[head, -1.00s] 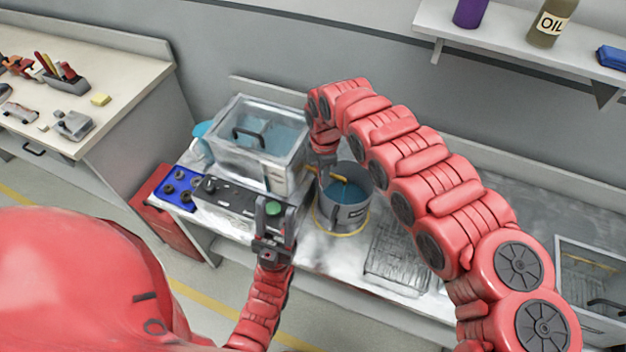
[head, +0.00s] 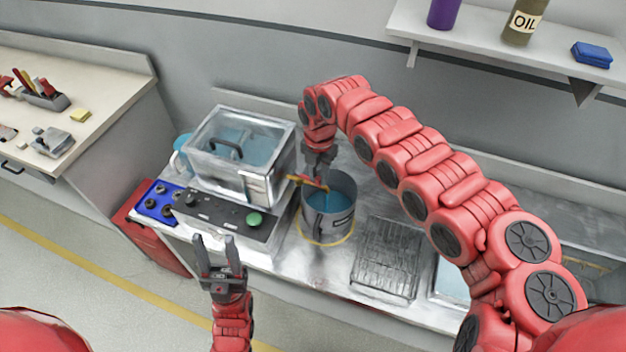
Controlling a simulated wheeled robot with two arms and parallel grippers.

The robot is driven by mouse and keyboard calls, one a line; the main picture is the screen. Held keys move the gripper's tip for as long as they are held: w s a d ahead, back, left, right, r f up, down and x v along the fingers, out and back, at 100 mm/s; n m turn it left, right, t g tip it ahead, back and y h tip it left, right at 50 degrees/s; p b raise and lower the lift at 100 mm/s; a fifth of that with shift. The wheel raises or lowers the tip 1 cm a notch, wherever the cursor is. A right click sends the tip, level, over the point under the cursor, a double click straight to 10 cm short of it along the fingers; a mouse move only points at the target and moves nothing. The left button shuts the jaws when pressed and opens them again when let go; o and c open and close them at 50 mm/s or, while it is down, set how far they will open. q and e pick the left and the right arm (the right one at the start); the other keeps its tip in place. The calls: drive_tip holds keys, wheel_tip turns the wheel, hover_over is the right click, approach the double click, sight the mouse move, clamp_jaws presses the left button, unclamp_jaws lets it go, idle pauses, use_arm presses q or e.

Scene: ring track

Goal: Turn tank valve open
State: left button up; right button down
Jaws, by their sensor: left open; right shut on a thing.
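The tank (head: 205,180) is a grey metal box with a clear lid and blue liquid inside, left of centre on the bench. A yellow-orange valve handle (head: 303,181) shows at its right side, above a grey bucket (head: 340,222) holding blue liquid. My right gripper (head: 318,172) reaches down from above and is shut on the valve handle; its fingers partly hide the handle. My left gripper (head: 215,245) is open and empty, in front of the black control panel (head: 215,212) with a green button (head: 254,219).
A blue tray with black rings (head: 157,203) sits left of the panel. A wire rack (head: 388,262) lies right of the bucket. A red cabinet (head: 150,240) stands at the bench's left end. A shelf (head: 490,50) with bottles hangs at upper right.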

drive_tip(key=shift+w+d, duration=0.1)
drive_tip(key=shift+w, duration=0.05)
idle(0.4)
drive_tip(key=c, duration=0.7)
unclamp_jaws()
wheel_tip(320, 180, up, 12)
drive_tip(key=b, duration=0.4)
wheel_tip(320, 180, up, 6)
drive_tip(key=f, duration=0.1)
hover_over(318, 177)
drive_tip(key=shift+d+r+p, duration=0.1)
drive_tip(key=shift+r+p, duration=0.15)
drive_tip(key=shift+p, duration=0.1)
